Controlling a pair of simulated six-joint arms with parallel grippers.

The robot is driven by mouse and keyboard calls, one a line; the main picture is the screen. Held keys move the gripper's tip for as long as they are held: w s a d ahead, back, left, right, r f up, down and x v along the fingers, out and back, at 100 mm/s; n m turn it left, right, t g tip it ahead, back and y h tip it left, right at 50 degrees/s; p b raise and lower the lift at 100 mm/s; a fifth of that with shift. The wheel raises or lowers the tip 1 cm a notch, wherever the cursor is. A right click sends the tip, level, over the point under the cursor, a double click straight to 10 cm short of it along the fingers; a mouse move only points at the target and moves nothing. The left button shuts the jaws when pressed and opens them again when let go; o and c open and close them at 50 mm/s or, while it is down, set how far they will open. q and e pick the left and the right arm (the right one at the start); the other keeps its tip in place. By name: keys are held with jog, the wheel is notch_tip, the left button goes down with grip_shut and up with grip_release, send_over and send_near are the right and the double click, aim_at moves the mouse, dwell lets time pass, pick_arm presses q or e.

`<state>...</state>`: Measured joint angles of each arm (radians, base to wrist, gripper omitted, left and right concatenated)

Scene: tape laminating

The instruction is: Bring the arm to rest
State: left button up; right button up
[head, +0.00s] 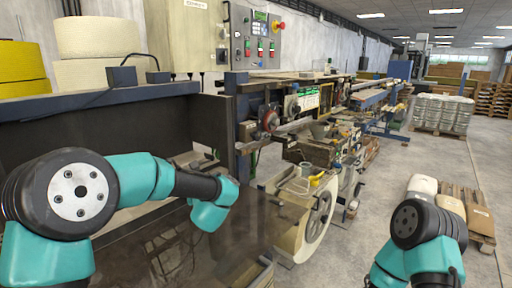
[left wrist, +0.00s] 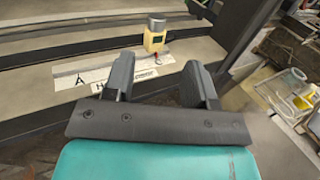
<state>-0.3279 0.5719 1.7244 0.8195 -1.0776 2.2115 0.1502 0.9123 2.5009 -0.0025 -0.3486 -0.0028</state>
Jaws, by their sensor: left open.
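My left arm (head: 160,178) comes in from the left in the head view, bent over the dark bench, with its wrist part near the picture's middle. Its jaws cannot be made out there. In the left wrist view my left gripper (left wrist: 161,72) is open, with two dark fingers apart and nothing between them. Beyond the fingers, a small yellow thing with a grey top (left wrist: 155,37) stands by a white strip with dark lettering (left wrist: 90,78). My right arm (head: 425,240) shows at the lower right of the head view; its gripper is out of the picture.
A dark upright panel (head: 120,125) stands behind my left arm. Machinery with a pale wheel guard (head: 302,215) stands right of it. Yellow and cream rolls (head: 20,62) are at the upper left. Sacks on a pallet (head: 450,203) lie behind my right arm. Open floor (head: 375,185) lies between.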

pick_arm(q)
jog(key=v, duration=0.4)
jog(key=x, duration=1.7)
jog(key=shift+a, duration=0.1)
jog(key=shift+s, duration=0.1)
jog(key=shift+s+a, duration=0.3)
jog(key=shift+a, duration=0.1)
jog(key=shift+w, duration=0.1)
dwell(1.2)
